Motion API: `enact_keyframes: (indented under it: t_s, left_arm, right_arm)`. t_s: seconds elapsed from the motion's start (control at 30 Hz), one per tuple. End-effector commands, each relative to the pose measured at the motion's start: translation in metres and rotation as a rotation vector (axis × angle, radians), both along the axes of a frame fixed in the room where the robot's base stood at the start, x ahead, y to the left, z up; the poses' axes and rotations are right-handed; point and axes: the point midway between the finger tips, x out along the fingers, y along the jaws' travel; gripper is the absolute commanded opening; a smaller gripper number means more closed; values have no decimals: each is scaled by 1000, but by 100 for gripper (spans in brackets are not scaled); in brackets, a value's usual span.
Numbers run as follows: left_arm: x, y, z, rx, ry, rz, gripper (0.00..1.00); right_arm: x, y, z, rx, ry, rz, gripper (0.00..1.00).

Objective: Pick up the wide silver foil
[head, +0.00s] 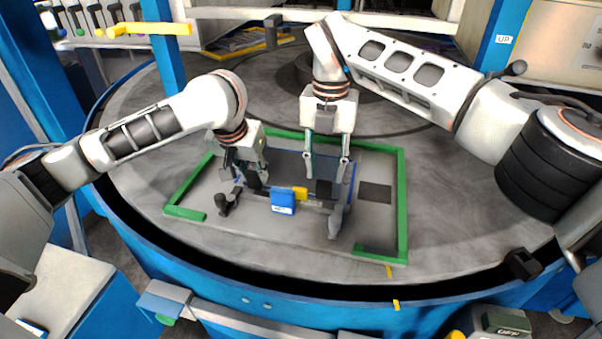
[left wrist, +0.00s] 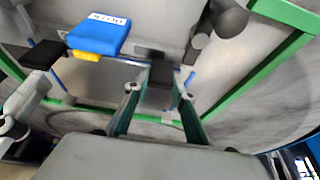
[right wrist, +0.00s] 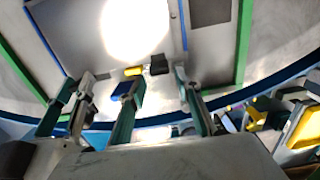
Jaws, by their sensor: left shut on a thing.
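A wide, flat grey sheet with blue edges (head: 288,165), which looks like the silver foil, lies inside a green frame (head: 403,200) on the round table. A black tab shows at its near left, and another black tab (head: 323,188) at its near right. My left gripper (head: 253,175) is shut on the left black tab (left wrist: 160,85); in the left wrist view its fingers stand on either side of it. My right gripper (head: 328,165) is above the sheet's near right part, fingers apart, with the right black tab (right wrist: 158,65) beyond its fingertips and nothing seen held.
A blue labelled block (head: 283,201) and a yellow piece (head: 300,192) sit between the grippers at the near edge. A dark knob (head: 224,204) stands left, and a grey upright piece (head: 335,222) stands right. Blue posts (head: 163,45) rise behind.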

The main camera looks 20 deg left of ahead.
Motion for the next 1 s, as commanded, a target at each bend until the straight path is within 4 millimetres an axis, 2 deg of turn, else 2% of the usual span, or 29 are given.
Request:
enact_keyframes:
  t_s: [0.13, 0.43, 0.77, 0.83, 0.9, 1.0]
  left_arm:
    - [0, 0, 0, 0, -1, 1, 0]
    - [0, 0, 0, 0, -1, 1, 0]
    - [0, 0, 0, 0, -1, 1, 0]
    - [0, 0, 0, 0, -1, 1, 0]
    - [0, 0, 0, 0, -1, 1, 0]
    - [0, 0, 0, 0, -1, 1, 0]
  right_arm:
    - [0, 0, -11, 2, 2, 1, 33]
    - [-1, 0, -55, 2, 2, 1, 33]
    - [0, 0, -62, 2, -1, 1, 33]
    - [0, 0, -62, 2, 0, 1, 20]
    - [0, 0, -62, 2, 0, 1, 2]
    - [0, 0, -61, 2, -1, 1, 0]
